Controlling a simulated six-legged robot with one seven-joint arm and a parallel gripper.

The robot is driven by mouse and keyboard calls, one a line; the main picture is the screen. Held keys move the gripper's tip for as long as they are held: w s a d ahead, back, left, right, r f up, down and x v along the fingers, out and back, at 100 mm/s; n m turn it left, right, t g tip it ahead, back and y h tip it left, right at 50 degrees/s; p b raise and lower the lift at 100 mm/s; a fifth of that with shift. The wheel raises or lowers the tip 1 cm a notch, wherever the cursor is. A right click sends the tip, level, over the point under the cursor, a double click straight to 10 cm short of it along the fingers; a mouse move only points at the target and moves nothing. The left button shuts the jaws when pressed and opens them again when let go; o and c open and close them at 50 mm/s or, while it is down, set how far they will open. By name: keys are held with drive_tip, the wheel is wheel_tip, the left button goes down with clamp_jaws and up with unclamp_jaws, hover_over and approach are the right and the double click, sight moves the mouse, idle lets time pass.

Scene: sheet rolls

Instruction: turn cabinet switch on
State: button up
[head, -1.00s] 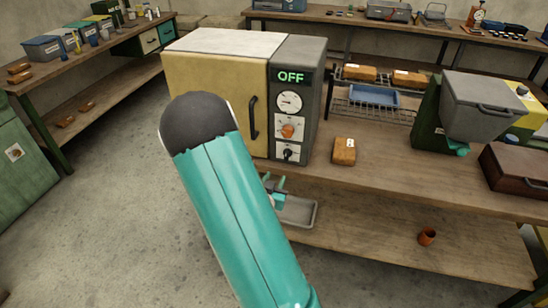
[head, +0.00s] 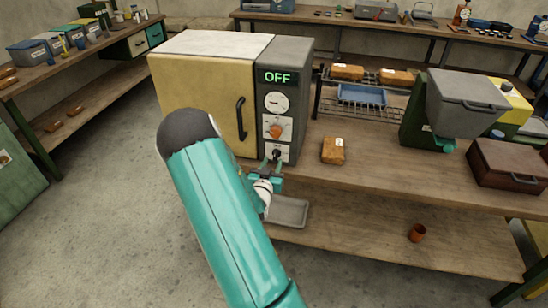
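The cabinet (head: 202,98) is a box with a yellow door and a grey control panel (head: 291,102) on its right side. Its green display (head: 277,77) reads OFF. Below are a round gauge, an orange knob (head: 275,131) and, lowest, a small black switch (head: 276,154) on a white plate. My gripper (head: 276,165) is right in front of the lower part of the switch plate, fingers pointing up toward it. I cannot tell whether the fingers touch the switch or how far apart they are.
The cabinet stands on a wooden bench (head: 400,170). A brown block (head: 333,150) lies right of the panel, with a wire rack (head: 360,103) behind it. The floor at left is clear.

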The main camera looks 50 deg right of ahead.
sight(275, 156)
drive_tip(key=x, duration=0.4)
drive_tip(key=shift+w+d, duration=0.1)
clamp_jaws()
